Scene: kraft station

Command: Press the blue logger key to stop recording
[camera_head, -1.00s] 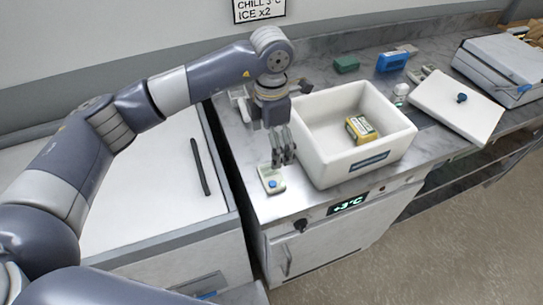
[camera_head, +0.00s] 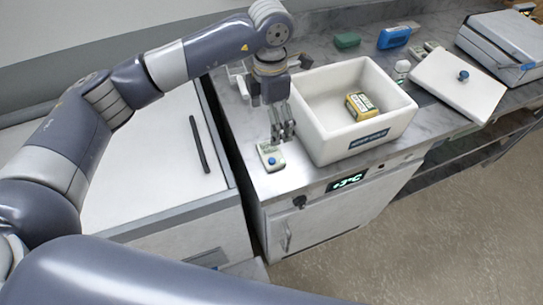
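The small pale logger (camera_head: 269,155) lies on the counter, left of the white box, near the counter's front edge. Its blue key (camera_head: 271,161) shows on the front part of its top face. My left gripper (camera_head: 283,138) points down just behind and to the right of the logger, its fingertips close to the logger's back edge. Its fingers appear close together, but I cannot tell whether they are fully shut. I cannot tell whether the fingertips touch the logger. My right gripper is not in view.
The open white box (camera_head: 345,140) with a yellow pack (camera_head: 361,106) stands right beside the gripper. A white lid with a blue knob (camera_head: 463,75), a blue pack (camera_head: 394,37) and a green pack (camera_head: 347,40) lie farther right and back. A chest freezer lid (camera_head: 150,165) is at left.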

